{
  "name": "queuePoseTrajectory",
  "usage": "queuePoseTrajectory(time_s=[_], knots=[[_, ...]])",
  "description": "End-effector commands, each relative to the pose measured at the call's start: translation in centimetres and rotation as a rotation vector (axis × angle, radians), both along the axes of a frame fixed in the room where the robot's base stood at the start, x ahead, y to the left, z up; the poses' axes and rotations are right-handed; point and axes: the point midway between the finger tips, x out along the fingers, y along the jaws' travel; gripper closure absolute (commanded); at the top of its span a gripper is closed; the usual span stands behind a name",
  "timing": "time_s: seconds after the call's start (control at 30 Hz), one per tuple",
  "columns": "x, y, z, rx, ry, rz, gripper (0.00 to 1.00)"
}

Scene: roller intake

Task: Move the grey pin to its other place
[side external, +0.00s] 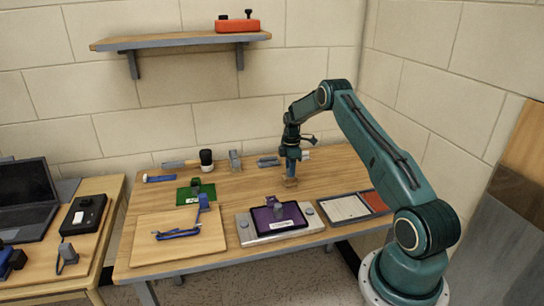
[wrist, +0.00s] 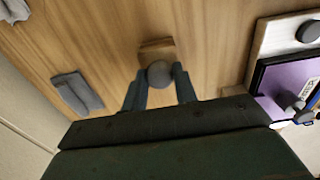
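The grey pin (wrist: 159,74) shows its round head in the wrist view, at a small wooden block (wrist: 157,47) on the table. The block also shows under my gripper in the side view (side external: 290,183). My gripper (wrist: 160,82) points down, with one finger on each side of the pin's head. The fingers look very near the head or touching it; I cannot tell whether they grip it. The pin's lower part is hidden, and I cannot tell whether it sits in the block.
A purple tablet (side external: 292,213) lies on a grey tray (side external: 247,232). A wooden board (side external: 150,250) with a blue tool, a green board (side external: 187,192) and a brush (side external: 206,160) lie left. A document tray (side external: 345,207) is at right. Bare table surrounds the block.

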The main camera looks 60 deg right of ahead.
Motion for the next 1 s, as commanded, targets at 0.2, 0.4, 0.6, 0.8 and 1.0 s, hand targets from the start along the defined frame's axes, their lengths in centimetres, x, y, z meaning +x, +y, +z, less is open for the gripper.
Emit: queuePoseTrajectory(time_s=[0.2, 0.4, 0.6, 0.8, 1.0], knots=[[0.0, 0.0, 0.2, 0.000, 0.000, 0.000, 0.85], [0.0, 0.0, 0.8, 0.000, 0.000, 0.000, 0.85], [0.0, 0.0, 1.5, -0.001, -0.001, 0.000, 0.85], [0.0, 0.0, 2.2, -0.001, -0.001, 0.000, 0.85], [0.0, 0.0, 2.9, -0.001, -0.001, 0.000, 0.85]])
